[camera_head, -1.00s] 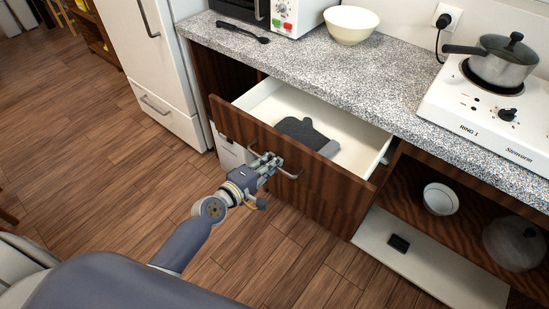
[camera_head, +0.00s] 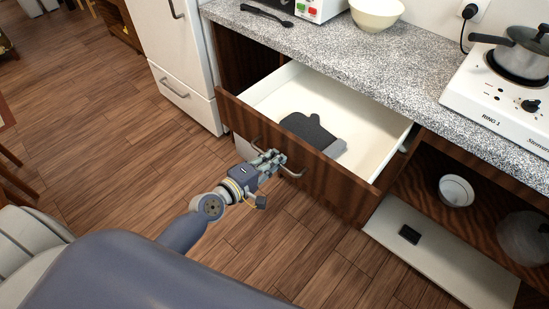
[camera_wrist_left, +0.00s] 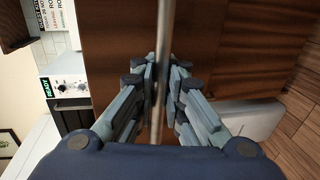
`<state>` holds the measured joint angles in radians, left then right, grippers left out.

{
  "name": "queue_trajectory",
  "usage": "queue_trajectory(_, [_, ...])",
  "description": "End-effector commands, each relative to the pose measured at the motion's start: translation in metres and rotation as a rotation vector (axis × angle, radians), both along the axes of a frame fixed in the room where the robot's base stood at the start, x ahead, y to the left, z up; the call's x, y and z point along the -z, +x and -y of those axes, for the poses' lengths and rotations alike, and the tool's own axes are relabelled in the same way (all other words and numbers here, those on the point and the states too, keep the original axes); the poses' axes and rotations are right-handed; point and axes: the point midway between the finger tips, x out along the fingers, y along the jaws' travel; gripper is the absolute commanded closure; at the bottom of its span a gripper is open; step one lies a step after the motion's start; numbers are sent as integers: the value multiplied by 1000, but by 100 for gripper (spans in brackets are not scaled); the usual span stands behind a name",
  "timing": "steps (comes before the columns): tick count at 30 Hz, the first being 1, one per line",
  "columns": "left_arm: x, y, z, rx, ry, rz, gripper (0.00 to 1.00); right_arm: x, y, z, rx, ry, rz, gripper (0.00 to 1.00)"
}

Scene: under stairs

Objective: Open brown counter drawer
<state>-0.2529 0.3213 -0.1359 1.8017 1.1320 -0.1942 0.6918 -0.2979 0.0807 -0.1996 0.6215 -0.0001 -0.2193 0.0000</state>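The brown counter drawer (camera_head: 330,181) is open under the speckled counter. Its white inside (camera_head: 375,130) shows, with a dark oven mitt (camera_head: 311,130) lying in it. The metal bar handle (camera_head: 292,173) is on the brown front. My left gripper (camera_head: 276,160) is at this handle. In the left wrist view the handle bar (camera_wrist_left: 164,40) runs between the fingertips of my left gripper (camera_wrist_left: 163,68), which are closed in around it. My right gripper is not in view.
The counter (camera_head: 330,50) bears a bowl (camera_head: 377,14) and a stove (camera_head: 505,95) with a pot (camera_head: 522,55). Wooden floor (camera_head: 130,150) is clear in front.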

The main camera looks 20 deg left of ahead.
Motion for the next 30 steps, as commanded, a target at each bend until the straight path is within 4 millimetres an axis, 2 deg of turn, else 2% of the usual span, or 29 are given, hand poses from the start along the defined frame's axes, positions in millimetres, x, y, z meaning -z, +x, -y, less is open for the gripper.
queue_trajectory(1, [-1, 1, 0, 0, -1, 3, 81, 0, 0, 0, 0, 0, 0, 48])
queue_trajectory(3, [-1, 1, 0, 0, -1, 3, 69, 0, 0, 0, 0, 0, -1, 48])
queue_trajectory(16, [-1, -6, -2, -1, 0, 0, 69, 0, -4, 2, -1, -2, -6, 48])
queue_trajectory(20, [-4, -22, -9, -1, 1, -1, 69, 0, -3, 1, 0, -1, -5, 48])
queue_trajectory(30, [-16, -82, -29, 4, 4, -2, 69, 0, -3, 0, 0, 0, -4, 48])
